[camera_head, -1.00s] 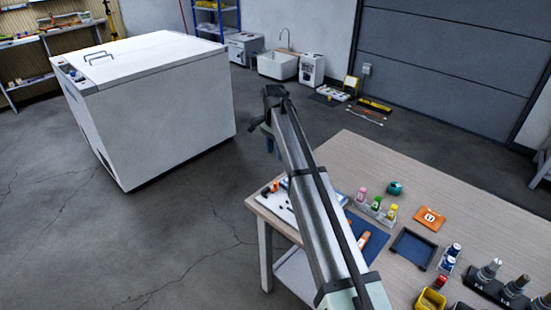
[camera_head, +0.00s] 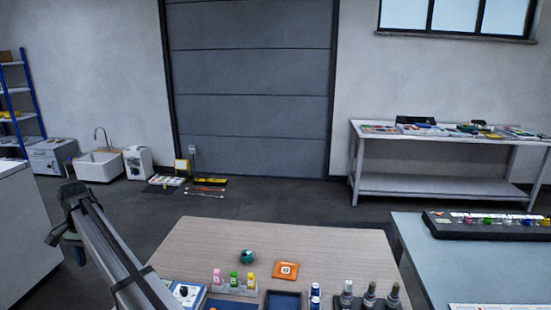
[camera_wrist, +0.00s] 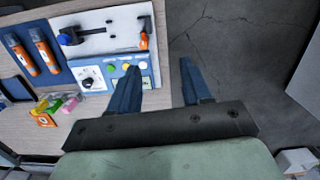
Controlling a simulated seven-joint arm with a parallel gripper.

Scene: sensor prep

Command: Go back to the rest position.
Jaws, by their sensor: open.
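My gripper (camera_wrist: 159,65) is open in the wrist view, its two dark blue fingers spread with nothing between them. It hangs beside the wooden table's edge, with bare floor below the gap. The left finger overlaps a control box (camera_wrist: 92,78) with a black knob and coloured buttons. In the head view my arm reaches from the bottom towards the left, past the left side of the wooden table (camera_head: 330,245). The fingers are not clearly seen there.
On the table stand small bottles in a rack (camera_head: 234,286), a teal round item (camera_head: 247,256), an orange tile (camera_head: 285,269) and dark-based bottles (camera_head: 370,296). A white chest (camera_head: 22,235) stands left of my arm. A blue-grey table (camera_head: 440,265) stands right.

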